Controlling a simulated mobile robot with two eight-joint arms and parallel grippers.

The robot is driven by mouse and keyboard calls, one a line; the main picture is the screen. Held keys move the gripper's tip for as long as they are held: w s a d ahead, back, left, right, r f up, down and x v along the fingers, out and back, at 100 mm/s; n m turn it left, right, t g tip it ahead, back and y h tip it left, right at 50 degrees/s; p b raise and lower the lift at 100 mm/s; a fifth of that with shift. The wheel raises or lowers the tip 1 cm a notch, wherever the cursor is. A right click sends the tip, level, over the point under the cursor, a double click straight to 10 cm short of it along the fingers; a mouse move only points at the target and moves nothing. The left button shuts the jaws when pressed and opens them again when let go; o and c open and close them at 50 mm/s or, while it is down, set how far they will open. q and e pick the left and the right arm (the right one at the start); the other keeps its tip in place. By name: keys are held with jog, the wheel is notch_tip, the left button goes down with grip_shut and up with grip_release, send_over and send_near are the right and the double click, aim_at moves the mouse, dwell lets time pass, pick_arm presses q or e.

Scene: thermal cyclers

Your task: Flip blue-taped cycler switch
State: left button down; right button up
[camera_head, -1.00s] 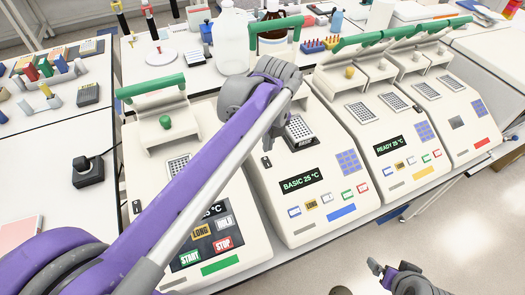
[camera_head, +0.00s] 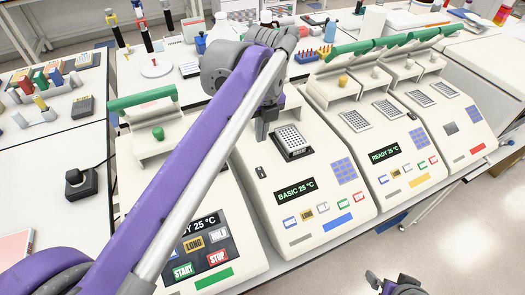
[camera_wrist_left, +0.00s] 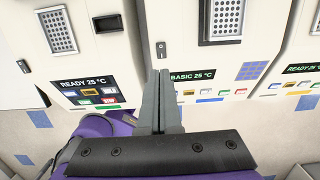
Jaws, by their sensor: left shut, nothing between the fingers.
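The blue-taped cycler (camera_head: 312,205) is the second from the left, with a blue strip (camera_head: 338,222) at its front and a display reading BASIC 25 °C. Its small black switch (camera_head: 261,172) is on the left of the panel; it also shows in the left wrist view (camera_wrist_left: 161,49). Which way the switch is tipped is too small to tell. My left gripper (camera_head: 263,128) points down above this cycler, behind the switch in the head view. Its fingers (camera_wrist_left: 161,73) are together and empty, appearing just below the switch in the wrist view. My right gripper (camera_head: 380,283) is at the bottom edge, away from the cyclers.
A green-taped cycler (camera_head: 245,245) stands to the left, partly hidden by my left arm. Yellow-taped (camera_head: 420,181) and red-taped (camera_head: 475,155) cyclers stand to the right. Raised lids with green handles (camera_head: 352,50) rise behind. A black socket box (camera_head: 80,183) lies at left.

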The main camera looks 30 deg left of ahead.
pick_arm(q)
send_near(259, 170)
jog(key=f, duration=0.6)
jog(key=shift+w+a+f, duration=0.2)
jog(key=shift+a+f, duration=0.15)
jog(key=shift+a, duration=0.05)
pick_arm(e)
jog(key=shift+s+f, duration=0.25)
jog(key=shift+f, duration=0.1)
pick_arm(q)
jog(key=shift+a+f+b, duration=0.1)
jog(key=shift+f+b, duration=0.25)
jog(key=shift+f, duration=0.05)
jog(key=shift+r, duration=0.15)
pick_arm(e)
jog(key=shift+s+f, duration=0.15)
jog(key=shift+f, duration=0.15)
